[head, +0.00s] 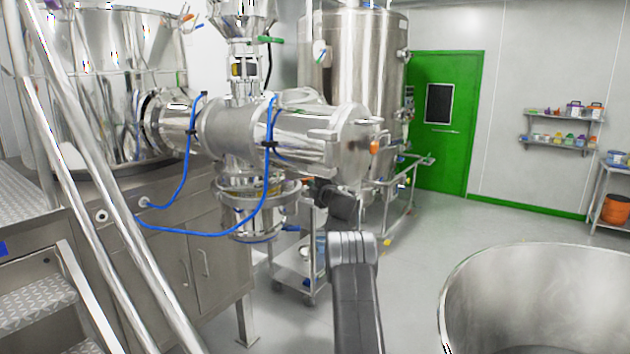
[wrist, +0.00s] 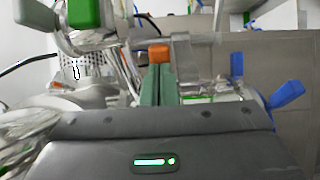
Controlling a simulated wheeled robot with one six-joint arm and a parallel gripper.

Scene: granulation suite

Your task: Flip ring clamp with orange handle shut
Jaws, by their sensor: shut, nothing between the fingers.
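In the wrist view, an orange handle (wrist: 160,53) shows straight ahead, just beyond the tips of my gripper (wrist: 158,72). The green fingers are together with nothing between them. They look touching or very close to the handle; I cannot tell which. A grey metal piece stands right beside the handle. Another orange knob (head: 375,146) sits on the cylinder's end. How far the clamp is open is unclear.
In the wrist view, a green handle (wrist: 85,12) is at upper left and blue handles (wrist: 287,93) are at right. In the head view, blue hoses (head: 268,185) hang by the cylinder, a steel cart (head: 296,262) stands below, and a large steel drum (head: 535,300) is front right.

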